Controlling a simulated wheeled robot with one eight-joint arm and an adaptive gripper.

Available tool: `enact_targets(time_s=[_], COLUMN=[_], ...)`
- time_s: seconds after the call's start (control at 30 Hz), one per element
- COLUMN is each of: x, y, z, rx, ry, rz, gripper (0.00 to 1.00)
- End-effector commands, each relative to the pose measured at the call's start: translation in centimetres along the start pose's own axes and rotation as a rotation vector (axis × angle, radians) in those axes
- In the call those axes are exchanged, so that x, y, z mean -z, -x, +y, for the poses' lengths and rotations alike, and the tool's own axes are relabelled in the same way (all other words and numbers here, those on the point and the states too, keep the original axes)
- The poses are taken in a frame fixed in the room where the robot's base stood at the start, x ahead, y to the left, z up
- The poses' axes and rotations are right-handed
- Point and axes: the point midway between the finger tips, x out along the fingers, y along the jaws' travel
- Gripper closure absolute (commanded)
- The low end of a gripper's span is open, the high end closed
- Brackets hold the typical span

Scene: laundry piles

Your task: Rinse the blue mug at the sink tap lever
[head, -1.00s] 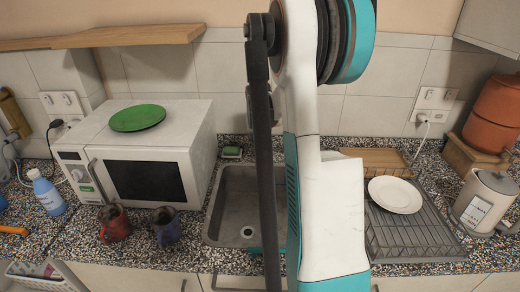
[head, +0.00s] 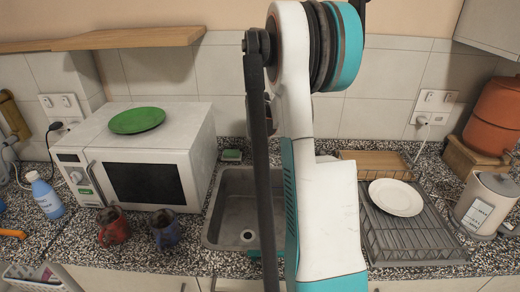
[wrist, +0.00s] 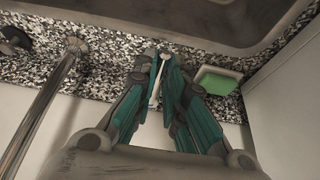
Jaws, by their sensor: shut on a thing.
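The blue mug (head: 166,229) stands on the counter in the head view, between the red mug and the sink (head: 222,208). The chrome tap pipe (wrist: 44,108) runs down the left of the wrist view. My gripper (wrist: 165,62) is at the counter strip behind the sink, between the tap pipe and the green sponge. Its fingers are shut on a thin pale rod, which looks like the tap lever (wrist: 155,85); the fingers hide part of it. In the head view my arm hides the tap and the gripper.
A red mug (head: 113,226) stands left of the blue mug, in front of the microwave (head: 150,140). A green sponge (wrist: 217,80) lies close beside my gripper. A dish rack (head: 415,240) with a white plate (head: 396,197) is right of the sink.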

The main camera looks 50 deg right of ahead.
Motion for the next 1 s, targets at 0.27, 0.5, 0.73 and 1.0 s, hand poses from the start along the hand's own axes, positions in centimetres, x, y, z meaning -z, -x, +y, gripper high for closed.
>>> enact_targets(time_s=[0.27, 0.5, 0.73, 1.0], x=[0.1, 0.2, 0.1, 0.1], y=[0.0, -0.1, -0.1, -0.1], z=[-1.3, -1.6, -1.6, -1.6], rx=[-0.056, -0.072, -0.072, -0.072], ry=[-0.132, -0.174, -0.173, -0.172], rz=[-0.001, 0.000, 0.001, 0.000], gripper=[1.00, 1.00, 0.77, 0.68])
